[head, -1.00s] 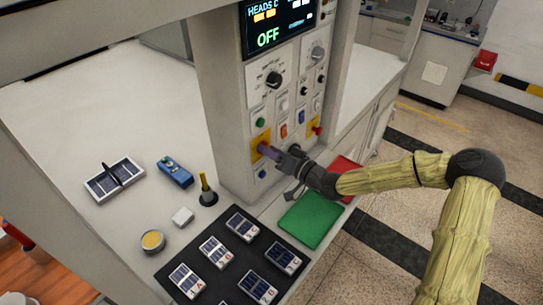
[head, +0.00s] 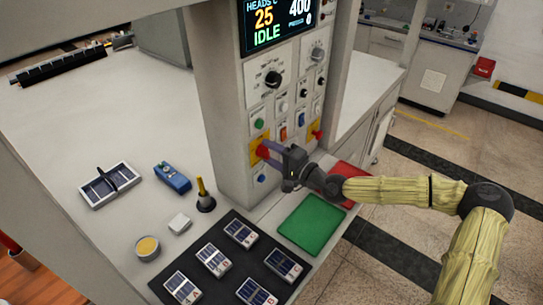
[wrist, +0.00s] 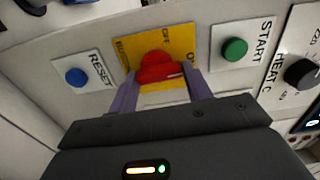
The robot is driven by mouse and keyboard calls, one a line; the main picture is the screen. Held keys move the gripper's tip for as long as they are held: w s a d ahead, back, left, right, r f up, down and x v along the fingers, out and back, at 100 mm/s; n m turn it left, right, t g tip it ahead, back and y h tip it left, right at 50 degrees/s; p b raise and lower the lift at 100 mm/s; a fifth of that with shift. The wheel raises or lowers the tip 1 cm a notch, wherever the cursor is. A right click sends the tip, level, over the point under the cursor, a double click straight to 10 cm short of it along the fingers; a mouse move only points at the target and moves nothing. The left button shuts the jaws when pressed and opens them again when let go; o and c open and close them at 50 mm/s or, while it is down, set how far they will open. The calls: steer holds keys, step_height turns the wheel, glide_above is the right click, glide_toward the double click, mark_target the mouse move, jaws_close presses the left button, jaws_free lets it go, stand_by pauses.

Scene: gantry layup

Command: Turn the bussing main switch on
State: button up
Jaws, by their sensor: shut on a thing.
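The bussing main switch is a red knob (wrist: 160,68) on a yellow plate (wrist: 178,31), between the RESET and START buttons in the wrist view. Its red part (head: 262,151) also shows on the panel in the head view. My gripper (wrist: 160,90) is shut on the red knob, one purple finger at each side of it. In the head view my gripper (head: 272,151) reaches the panel from the right and partly hides the plate. The display (head: 279,22) above is lit and reads 25, 400 and IDLE.
A blue RESET button (wrist: 76,77) and a green START button (wrist: 234,49) flank the switch closely. A black selector knob (wrist: 302,73) sits beyond. Another red control (head: 317,134) is right of my gripper. A green mat (head: 311,222) lies below my arm.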

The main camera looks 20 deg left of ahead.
steer(key=shift+w+m, duration=0.1)
steer(key=shift+m, duration=0.3)
steer(key=o, duration=1)
steer(key=shift+d, duration=0.15)
steer(key=b+v, duration=0.5)
steer(key=v, duration=1.2)
steer(key=shift+d+f, duration=0.1)
